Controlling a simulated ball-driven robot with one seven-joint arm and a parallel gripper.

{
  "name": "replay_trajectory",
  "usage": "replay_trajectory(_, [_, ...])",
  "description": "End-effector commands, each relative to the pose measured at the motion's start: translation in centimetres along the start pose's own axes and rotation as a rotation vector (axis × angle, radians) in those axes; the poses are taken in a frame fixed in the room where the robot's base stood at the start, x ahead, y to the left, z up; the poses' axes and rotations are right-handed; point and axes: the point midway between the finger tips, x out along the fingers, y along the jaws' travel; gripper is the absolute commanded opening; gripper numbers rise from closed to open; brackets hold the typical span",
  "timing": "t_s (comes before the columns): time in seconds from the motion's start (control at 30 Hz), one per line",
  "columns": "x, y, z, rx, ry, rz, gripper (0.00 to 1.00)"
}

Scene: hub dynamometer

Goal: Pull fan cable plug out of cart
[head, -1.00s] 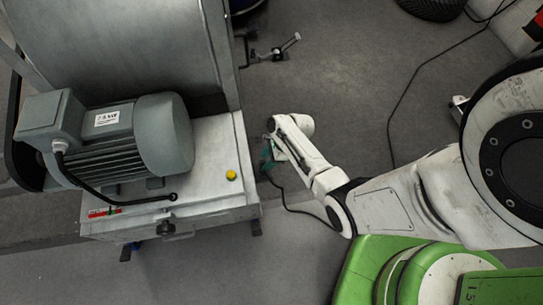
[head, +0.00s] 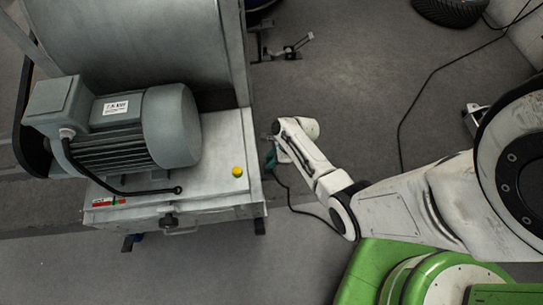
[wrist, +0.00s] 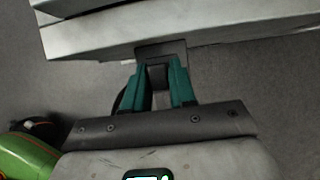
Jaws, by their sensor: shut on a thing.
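The cart (head: 228,150) is a grey metal fan cart at the left of the head view, and its pale edge (wrist: 120,32) crosses the top of the wrist view. My gripper (head: 271,160) is at the cart's right side. In the wrist view its teal fingers (wrist: 160,75) are shut on the dark plug (wrist: 160,76). A dark socket plate (wrist: 160,50) on the cart edge lies right at the fingertips. I cannot tell how deep the plug sits in it. The black fan cable (head: 289,202) hangs from the gripper and curves down to the right.
A grey motor (head: 135,125) and a yellow button (head: 237,171) are on the cart. A small metal fitting (head: 290,52) juts out at the cart's upper right. A black tyre (head: 452,9) and another cable (head: 408,105) lie at the upper right.

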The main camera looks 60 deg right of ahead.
Motion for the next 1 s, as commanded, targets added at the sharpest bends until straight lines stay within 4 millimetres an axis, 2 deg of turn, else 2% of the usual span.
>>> replay_trajectory(0.07, [0.00, -0.01, 0.00, 0.000, 0.000, 0.000, 0.00])
replay_trajectory(1.0, [-0.89, -0.03, 0.52, -0.001, 0.000, 0.000, 0.00])
